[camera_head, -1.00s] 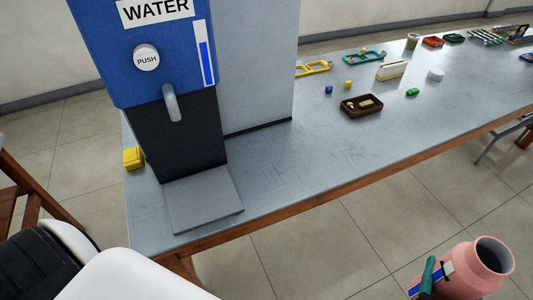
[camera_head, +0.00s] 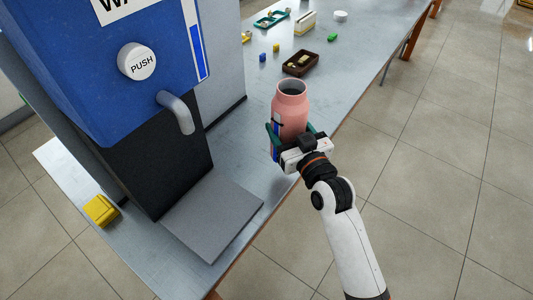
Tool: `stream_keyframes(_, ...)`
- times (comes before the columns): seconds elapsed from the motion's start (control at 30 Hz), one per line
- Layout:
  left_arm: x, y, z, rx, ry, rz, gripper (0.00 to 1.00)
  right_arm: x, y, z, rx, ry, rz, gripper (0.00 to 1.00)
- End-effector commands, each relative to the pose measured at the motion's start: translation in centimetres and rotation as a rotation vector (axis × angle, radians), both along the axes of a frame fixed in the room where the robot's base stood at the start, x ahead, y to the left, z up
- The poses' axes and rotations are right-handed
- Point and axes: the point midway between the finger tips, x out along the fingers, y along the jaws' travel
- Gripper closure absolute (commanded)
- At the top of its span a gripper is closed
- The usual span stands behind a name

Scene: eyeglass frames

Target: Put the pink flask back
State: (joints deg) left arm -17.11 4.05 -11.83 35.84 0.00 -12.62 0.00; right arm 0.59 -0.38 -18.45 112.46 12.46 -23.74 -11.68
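The pink flask (camera_head: 291,108) is upright with its mouth open at the top, near the front edge of the table. My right gripper (camera_head: 291,138) comes in from the lower right, and its green fingers are closed around the lower body of the flask. I cannot tell whether the flask's base touches the table, as the gripper hides it. My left gripper is not in view.
A blue water dispenser (camera_head: 75,70) with a PUSH button (camera_head: 137,62), a spout (camera_head: 176,112) and a grey drip plate (camera_head: 212,220) stands left of the flask. A dark tray (camera_head: 300,63) and small items lie farther along the table. The plate is clear.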

Motion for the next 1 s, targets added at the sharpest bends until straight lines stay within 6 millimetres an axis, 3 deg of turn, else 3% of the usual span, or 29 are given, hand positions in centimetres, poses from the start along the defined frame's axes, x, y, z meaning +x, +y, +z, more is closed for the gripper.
stream_keyframes(0.2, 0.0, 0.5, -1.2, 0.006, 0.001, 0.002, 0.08, 4.6, 3.2, 1.4, 0.0, -0.013, 0.092, 0.87)
stream_keyframes(0.5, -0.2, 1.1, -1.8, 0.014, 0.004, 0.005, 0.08, 7.4, 4.8, 2.2, 0.003, -0.01, 0.138, 0.87)
stream_keyframes(0.8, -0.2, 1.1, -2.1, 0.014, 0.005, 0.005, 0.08, 7.6, 4.9, -2.2, 0.004, -0.005, 0.14, 0.87)
stream_keyframes(1.0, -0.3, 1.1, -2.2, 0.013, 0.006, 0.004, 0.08, 7.6, 4.9, -3.8, 0.005, -0.009, 0.141, 0.87)
